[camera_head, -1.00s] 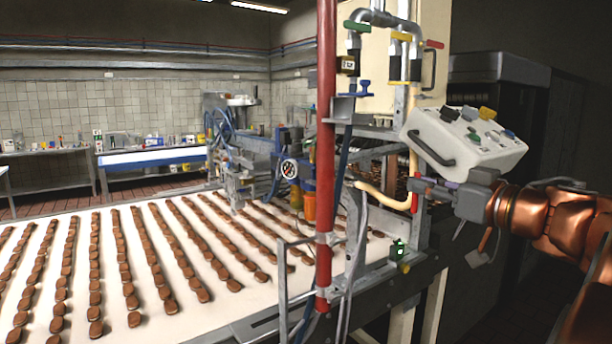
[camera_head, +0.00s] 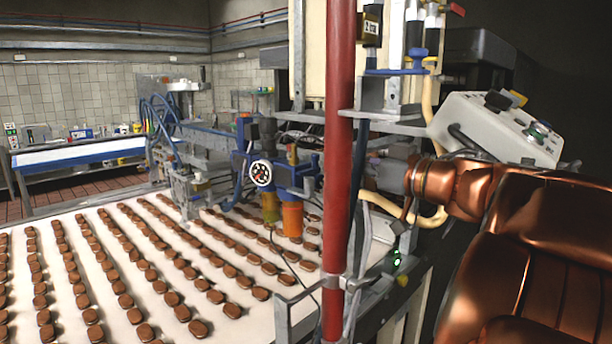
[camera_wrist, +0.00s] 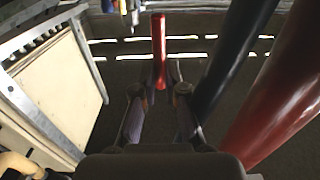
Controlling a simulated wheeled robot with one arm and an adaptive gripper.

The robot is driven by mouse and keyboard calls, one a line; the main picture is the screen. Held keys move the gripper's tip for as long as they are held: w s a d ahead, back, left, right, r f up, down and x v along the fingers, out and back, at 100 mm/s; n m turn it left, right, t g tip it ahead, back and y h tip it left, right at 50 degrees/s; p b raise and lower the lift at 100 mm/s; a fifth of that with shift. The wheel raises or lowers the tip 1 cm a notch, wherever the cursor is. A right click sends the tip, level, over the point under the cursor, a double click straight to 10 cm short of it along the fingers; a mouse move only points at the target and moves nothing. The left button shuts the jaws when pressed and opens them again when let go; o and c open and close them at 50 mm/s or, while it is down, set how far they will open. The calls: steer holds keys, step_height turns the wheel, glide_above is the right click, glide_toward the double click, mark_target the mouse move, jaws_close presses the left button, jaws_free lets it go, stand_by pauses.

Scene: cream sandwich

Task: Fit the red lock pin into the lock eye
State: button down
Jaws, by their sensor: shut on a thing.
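In the wrist view, my gripper (camera_wrist: 160,78) is shut on the red lock pin (camera_wrist: 159,45), a slim red rod. It stands out beyond the fingertips, toward the top of the picture. No contact between the pin and another thing is visible. In the head view, my copper-coloured arm reaches in from the right, and the gripper and pin cannot be made out. I cannot make out the lock eye in either view.
A thick red post (camera_head: 338,150) stands before the machine; a red post (camera_wrist: 285,95) and a dark post (camera_wrist: 238,50) are right of my gripper in the wrist view. A cream panel (camera_wrist: 62,75) is left. A control box (camera_head: 500,128) and the biscuit conveyor (camera_head: 110,318) are nearby.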

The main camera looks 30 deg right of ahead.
steer(key=p, duration=0.2)
glide_above(313, 179)
steer(key=shift+f, duration=0.65)
steer(key=shift+f+p, duration=0.3)
steer(key=shift+f, duration=1.5)
steer(key=c, duration=1.2)
jaws_free()
steer(key=shift+b+v, duration=1)
steer(key=shift+v, duration=5)
steer(key=shift+r, duration=0.1)
